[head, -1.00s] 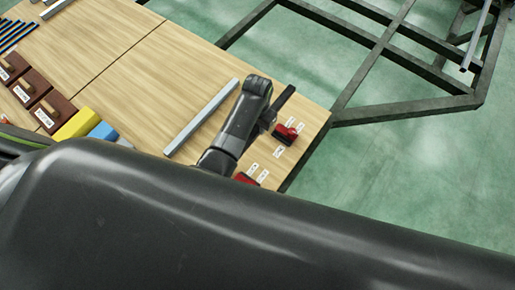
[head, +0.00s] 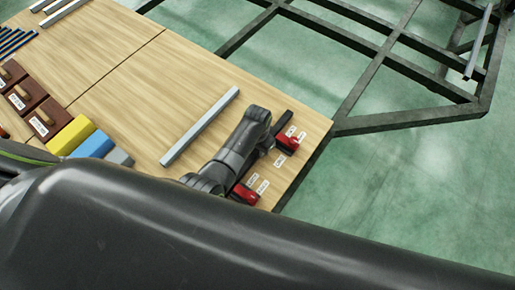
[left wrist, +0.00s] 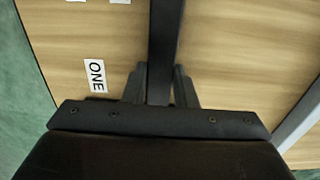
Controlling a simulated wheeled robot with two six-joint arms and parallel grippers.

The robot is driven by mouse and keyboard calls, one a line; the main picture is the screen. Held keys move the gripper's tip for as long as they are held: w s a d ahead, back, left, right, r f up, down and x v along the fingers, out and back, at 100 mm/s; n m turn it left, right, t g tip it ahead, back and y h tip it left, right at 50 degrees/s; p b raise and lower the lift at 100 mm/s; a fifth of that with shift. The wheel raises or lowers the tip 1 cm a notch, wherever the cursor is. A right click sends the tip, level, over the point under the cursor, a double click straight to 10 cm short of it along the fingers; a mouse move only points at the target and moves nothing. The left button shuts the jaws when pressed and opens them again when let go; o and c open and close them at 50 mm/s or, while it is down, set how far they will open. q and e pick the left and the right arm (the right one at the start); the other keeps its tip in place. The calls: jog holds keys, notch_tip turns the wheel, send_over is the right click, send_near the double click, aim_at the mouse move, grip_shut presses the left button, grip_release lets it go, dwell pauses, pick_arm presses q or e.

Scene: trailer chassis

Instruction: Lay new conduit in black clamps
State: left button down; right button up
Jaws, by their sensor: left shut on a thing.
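A long dark bar (head: 282,122) shows beside my left gripper (head: 264,152) at the right end of the wooden table. In the left wrist view the dark bar (left wrist: 166,35) runs between the two fingers of the left gripper (left wrist: 160,78), which is shut on it. A red clamp-like block (head: 287,141) is close to the bar's far end, and another red block (head: 245,193) is near the table's front edge. My arm hides the bar's middle. I cannot tell whether the bar touches the blocks. My right gripper is not in view.
A light grey bar (head: 200,126) lies left of the arm on the table (head: 150,95). White labels (head: 279,161) lie near the red blocks. Brown boxes (head: 47,118), a yellow block (head: 72,135) and a blue block (head: 94,145) stand at left. A trailer frame (head: 410,122) stands beyond.

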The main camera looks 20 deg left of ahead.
pick_arm(q)
jog(key=shift+f, duration=0.1)
jog(key=c, duration=1.2)
grip_release()
jog(key=shift+o, duration=0.2)
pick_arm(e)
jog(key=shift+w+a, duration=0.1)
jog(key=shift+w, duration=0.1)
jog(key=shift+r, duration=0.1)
pick_arm(q)
notch_tip(320, 180, up, 12)
jog(key=p, duration=0.4)
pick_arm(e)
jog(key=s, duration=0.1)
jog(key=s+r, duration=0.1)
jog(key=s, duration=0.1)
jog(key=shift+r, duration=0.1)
